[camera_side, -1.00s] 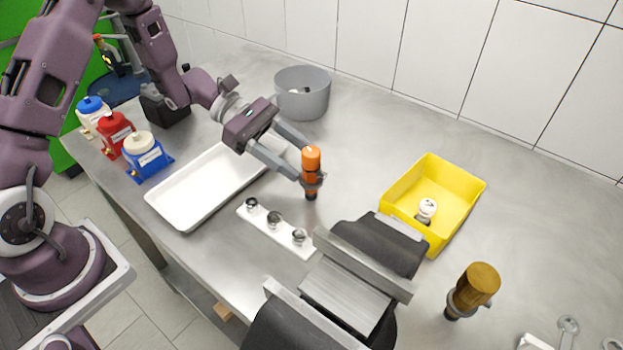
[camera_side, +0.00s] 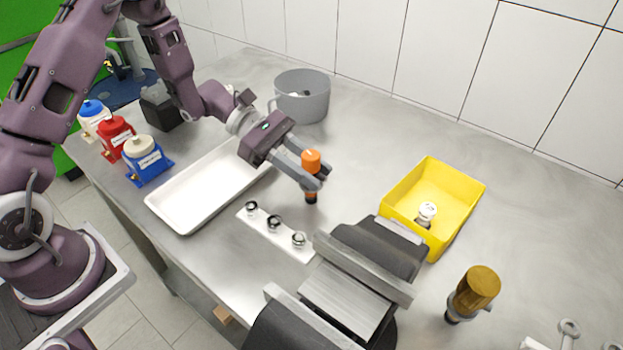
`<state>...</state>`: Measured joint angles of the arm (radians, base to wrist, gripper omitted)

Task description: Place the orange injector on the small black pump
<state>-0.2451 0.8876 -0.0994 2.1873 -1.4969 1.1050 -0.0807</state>
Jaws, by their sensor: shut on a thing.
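The orange injector (camera_side: 311,160) is upright near the middle of the bench, with an orange top and a dark lower end. My gripper (camera_side: 313,180) is shut on its middle, and the fingers hide part of its body. I cannot tell whether its lower tip touches the bench. A small black block-shaped body (camera_side: 160,107), which looks like the small black pump, stands at the back left, behind the bottles and well apart from my gripper.
A white tray (camera_side: 183,219) lies below my arm. A white strip with small metal parts (camera_side: 262,230) and a large vise (camera_side: 345,290) are in front. A grey pot (camera_side: 303,97), yellow bin (camera_side: 461,180), amber-topped tool (camera_side: 474,290) and several bottles (camera_side: 148,160) stand around. The back right bench is clear.

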